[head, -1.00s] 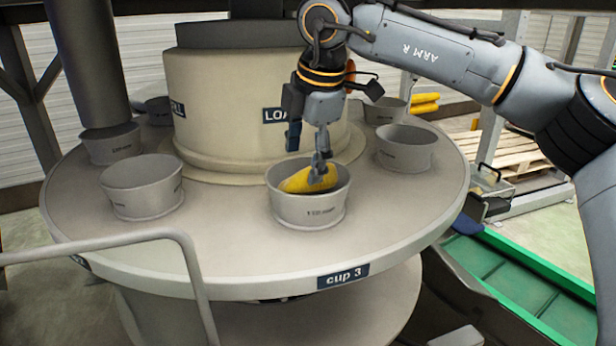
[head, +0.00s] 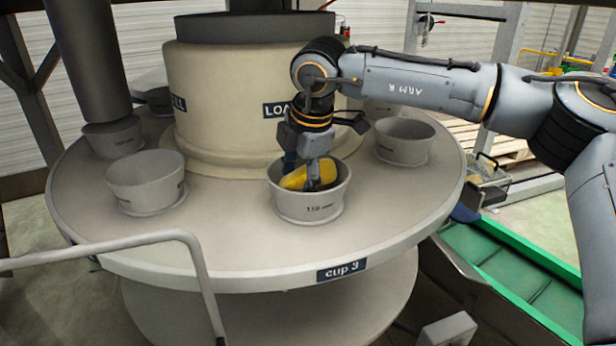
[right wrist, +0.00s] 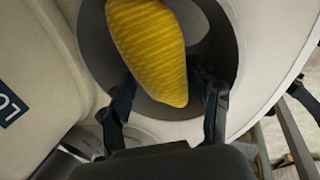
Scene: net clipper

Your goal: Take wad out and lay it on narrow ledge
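The yellow, ribbed wad (head: 296,179) sits inside the grey cup (head: 309,206) above the "cup 3" label. It also shows in the right wrist view (right wrist: 150,45), lying in the round cup. My right gripper (head: 319,184) reaches down into this cup. In the right wrist view its two dark fingers (right wrist: 172,92) are apart, one on each side of the wad's near end. Whether they touch it I cannot tell. My left gripper is not in view. I cannot pick out the narrow ledge with certainty.
Several more cups, such as one at left (head: 146,183) and one at right (head: 403,141), stand on the round table (head: 230,240). A cream central drum (head: 215,100) rises behind my gripper. A bent grey rail (head: 110,243) crosses the front left. A green-edged conveyor (head: 510,262) lies at right.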

